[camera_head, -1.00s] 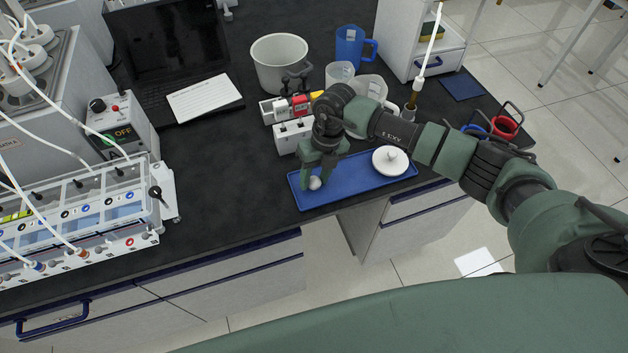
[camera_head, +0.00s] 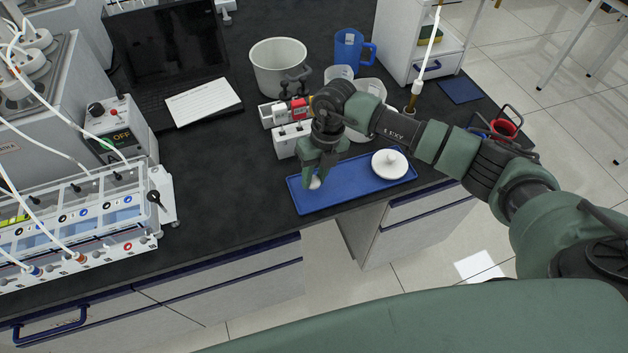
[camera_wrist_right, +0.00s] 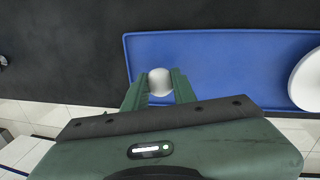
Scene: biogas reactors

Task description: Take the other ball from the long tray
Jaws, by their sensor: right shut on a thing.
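The long blue tray (camera_head: 340,193) lies near the front edge of the black bench, and it also shows in the right wrist view (camera_wrist_right: 225,50). My right gripper (camera_head: 316,180) is over the left end of the tray. It is shut on a white ball (camera_wrist_right: 160,82), which sits between its two green fingers in the right wrist view. In the head view the ball (camera_head: 315,182) is partly hidden by the fingers. I cannot tell whether the ball still touches the tray. My left gripper is not in view.
A white lidded round piece (camera_head: 390,163) sits on the tray's right end. Behind stand a small white device (camera_head: 290,140), a grey pot (camera_head: 279,66), a blue jug (camera_head: 350,47) and clear beakers (camera_head: 340,78). A laptop (camera_head: 168,50) and reactor rack (camera_head: 75,225) are left. Bare bench lies between.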

